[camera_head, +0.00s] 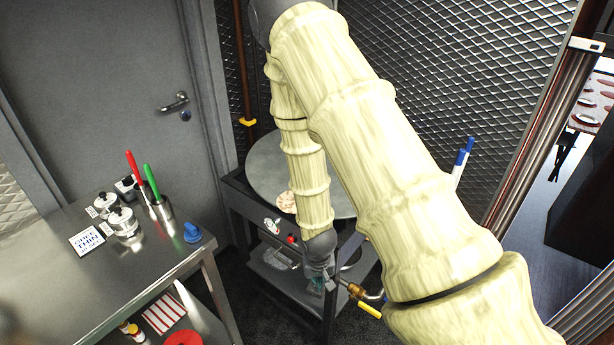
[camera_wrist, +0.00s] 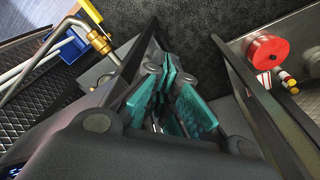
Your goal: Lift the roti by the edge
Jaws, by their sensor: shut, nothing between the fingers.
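The roti (camera_head: 287,201) is a pale, brown-flecked disc lying flat on a large round grey griddle (camera_head: 263,162) on a dark stand. My arm hides its right part. My gripper (camera_head: 322,284) is in front of the stand, lower in the picture than the roti and apart from it. In the wrist view my gripper (camera_wrist: 172,76) has its teal pads close together, shut and empty. The roti does not show in the wrist view.
A steel table (camera_head: 130,262) at left holds lidded pots (camera_head: 122,221), a cup with red and green handles, and a blue knob-like item (camera_head: 193,232). A brass valve (camera_head: 356,290) with a yellow handle is close right of my gripper. Mesh walls stand behind.

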